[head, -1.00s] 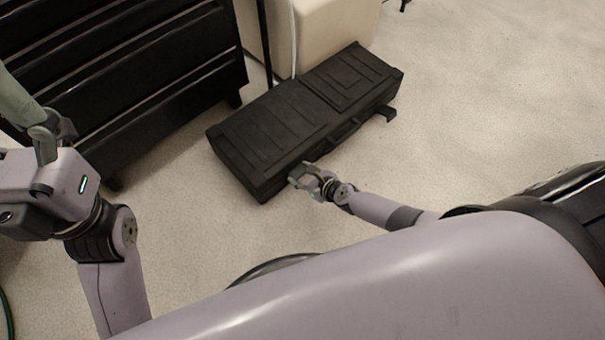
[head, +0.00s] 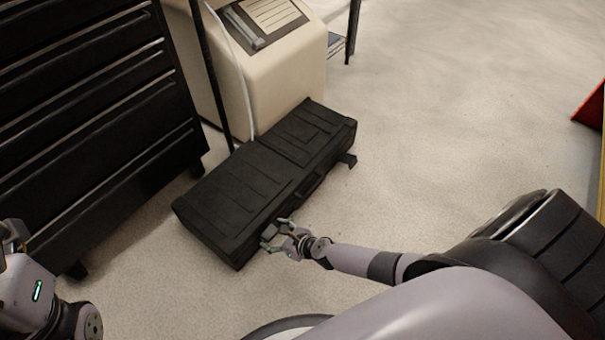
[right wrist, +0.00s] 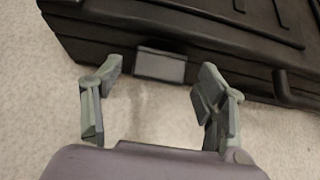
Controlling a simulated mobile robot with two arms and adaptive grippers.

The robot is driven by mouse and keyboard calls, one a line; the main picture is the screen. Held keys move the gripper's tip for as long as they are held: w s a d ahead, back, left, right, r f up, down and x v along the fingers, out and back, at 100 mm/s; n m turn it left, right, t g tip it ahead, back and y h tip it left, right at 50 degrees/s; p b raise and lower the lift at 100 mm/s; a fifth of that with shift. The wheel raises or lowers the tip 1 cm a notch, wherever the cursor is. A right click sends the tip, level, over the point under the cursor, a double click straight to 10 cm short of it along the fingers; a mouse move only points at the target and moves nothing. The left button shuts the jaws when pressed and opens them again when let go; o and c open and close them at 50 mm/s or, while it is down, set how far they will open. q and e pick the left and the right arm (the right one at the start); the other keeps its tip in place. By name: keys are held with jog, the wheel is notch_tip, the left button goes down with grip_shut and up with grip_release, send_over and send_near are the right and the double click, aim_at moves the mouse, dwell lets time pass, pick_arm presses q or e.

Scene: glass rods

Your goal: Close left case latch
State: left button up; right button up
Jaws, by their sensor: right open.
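The black case (head: 262,175) lies closed on the floor, its long front side towards me. The left latch (right wrist: 160,66) is a small grey plate on the case's front side in the right wrist view. It appears to hang roughly flat against that side; I cannot tell if it is fastened. In the head view my right gripper hides it. My right gripper (head: 277,234) is open, close to the front side near the left end. Its fingers (right wrist: 160,82) stand either side of the latch with nothing between them. The right latch (head: 347,160) sticks outwards. My left gripper (head: 14,234) is cut off at the left edge.
A black drawer cabinet (head: 95,120) stands left of the case. A beige machine (head: 280,75) stands directly behind it, with a thin dark post (head: 212,80) and pale cable.

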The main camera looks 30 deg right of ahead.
jog(key=s+d, duration=0.4)
jog(key=s, duration=0.7)
jog(key=shift+s+d, duration=0.15)
jog(key=shift+s, duration=0.2)
jog(key=shift+r, duration=0.1)
